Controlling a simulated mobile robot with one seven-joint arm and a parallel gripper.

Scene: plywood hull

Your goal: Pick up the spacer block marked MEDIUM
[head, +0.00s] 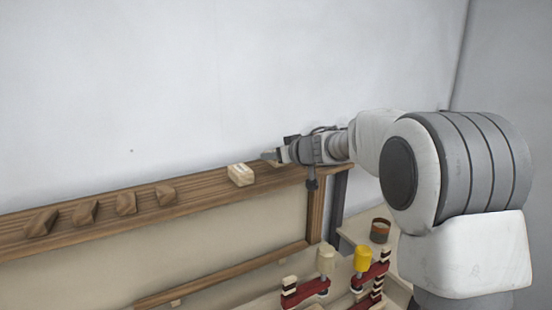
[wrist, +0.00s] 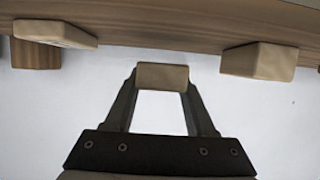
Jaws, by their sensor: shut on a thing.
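My gripper (wrist: 162,90) is shut on a small pale wooden block (wrist: 162,76), which sits between its two fingertips in the wrist view. No marking is readable on the held block, so I cannot tell whether it is the one marked MEDIUM. In the head view my gripper (head: 270,155) is above the wooden rail near its right end; the held block is hard to make out there. A pale block (head: 241,175) rests on the rail just left of the gripper. In the wrist view, pale blocks show at upper left (wrist: 55,30) and upper right (wrist: 260,61).
Several darker wooden blocks (head: 83,212) sit along the left part of the rail (head: 190,204). Below right are red clamps with yellow and pale handles (head: 362,259) and a brown round container (head: 380,230). A bare wall stands behind the rail.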

